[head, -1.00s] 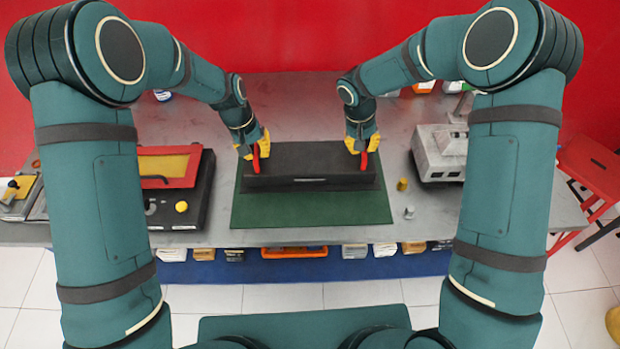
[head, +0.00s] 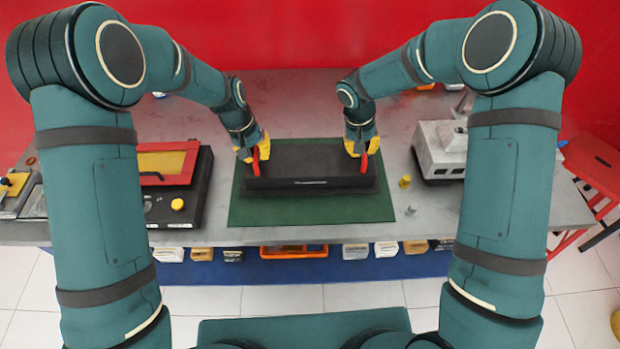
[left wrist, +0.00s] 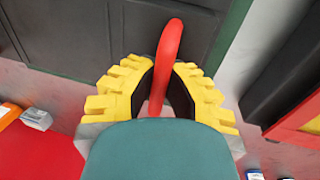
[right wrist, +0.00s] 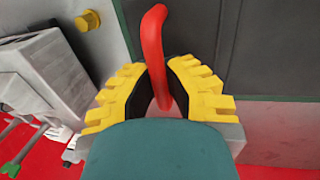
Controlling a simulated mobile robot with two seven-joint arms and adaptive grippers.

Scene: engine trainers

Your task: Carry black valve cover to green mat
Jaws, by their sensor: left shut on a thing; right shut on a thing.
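The black valve cover (head: 312,165) is a long dark box with a red handle at each end. In the head view it is over the back half of the green mat (head: 310,209); whether it touches the mat or hangs just above it I cannot tell. My left gripper (head: 254,155) is shut on the left red handle, which also shows in the left wrist view (left wrist: 166,60). My right gripper (head: 362,150) is shut on the right red handle, seen in the right wrist view (right wrist: 156,55). The cover's far side is hidden.
A black case with a yellow and red top (head: 172,190) stands left of the mat. A grey engine block (head: 440,150) stands to the right. A small yellow cap (head: 404,181) and a small grey part (head: 410,210) lie between mat and block. The mat's front strip is bare.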

